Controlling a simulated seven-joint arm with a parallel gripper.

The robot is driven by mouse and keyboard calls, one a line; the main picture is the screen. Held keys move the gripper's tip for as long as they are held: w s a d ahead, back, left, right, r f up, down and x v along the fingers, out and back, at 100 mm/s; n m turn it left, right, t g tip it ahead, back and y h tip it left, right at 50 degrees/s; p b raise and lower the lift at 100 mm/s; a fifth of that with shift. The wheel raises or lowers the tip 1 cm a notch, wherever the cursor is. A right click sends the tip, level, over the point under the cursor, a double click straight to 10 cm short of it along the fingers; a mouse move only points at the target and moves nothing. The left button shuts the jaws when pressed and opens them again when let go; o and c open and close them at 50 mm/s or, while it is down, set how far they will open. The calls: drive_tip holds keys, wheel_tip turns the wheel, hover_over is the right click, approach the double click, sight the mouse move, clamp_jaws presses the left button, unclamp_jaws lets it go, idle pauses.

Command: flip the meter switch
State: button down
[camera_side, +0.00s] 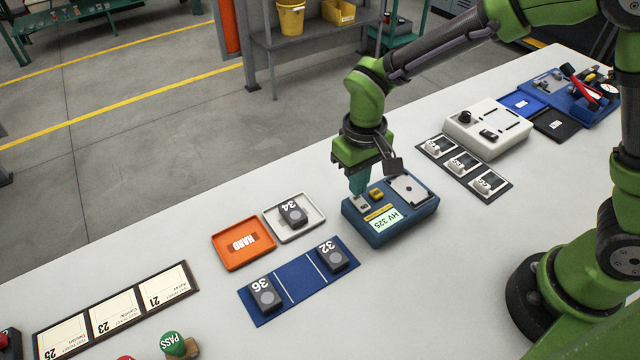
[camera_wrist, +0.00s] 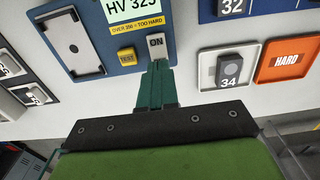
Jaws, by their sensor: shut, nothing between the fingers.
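The blue meter (camera_side: 391,212) stands on the table in the side view, its display reading HV 325. Its switch (camera_side: 361,203) is a light grey rocker, and in the wrist view the switch (camera_wrist: 156,44) is marked ON. My gripper (camera_side: 357,190) points down at the switch, and in the wrist view its green fingertips (camera_wrist: 157,64) are shut at the lower edge of the switch. I cannot tell whether they touch it. A yellow button (camera_wrist: 127,56) sits beside the switch. The fingers partly hide the switch in the side view.
An orange HARD tray (camera_side: 243,243) and a white tray (camera_side: 318,222) holding block 34 lie left of the meter. A blue mat (camera_side: 297,283) carries blocks 36 and 32. A white device (camera_side: 487,128) stands to the right. The table in front of the meter is clear.

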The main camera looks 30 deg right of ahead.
sight(361, 201)
drive_tip(key=shift+f, duration=0.95)
idle(0.7)
drive_tip(key=shift+r, duration=3.5)
drive_tip(key=shift+s+d+f, duration=0.1)
drive_tip(key=shift+s+f, duration=0.15)
drive_tip(key=shift+s, duration=0.3)
drive_tip(key=s+d+r+m+t+y, duration=0.2)
drive_tip(key=s+d+r+m+t, duration=0.2)
drive_tip(key=s+d+r+t, duration=0.3)
drive_tip(key=s+d+r, duration=0.4)
drive_tip(key=d+r, duration=0.1)
drive_tip(key=r, duration=0.1)
drive_tip(key=shift+s+d, duration=0.2)
drive_tip(key=shift+d, duration=0.2)
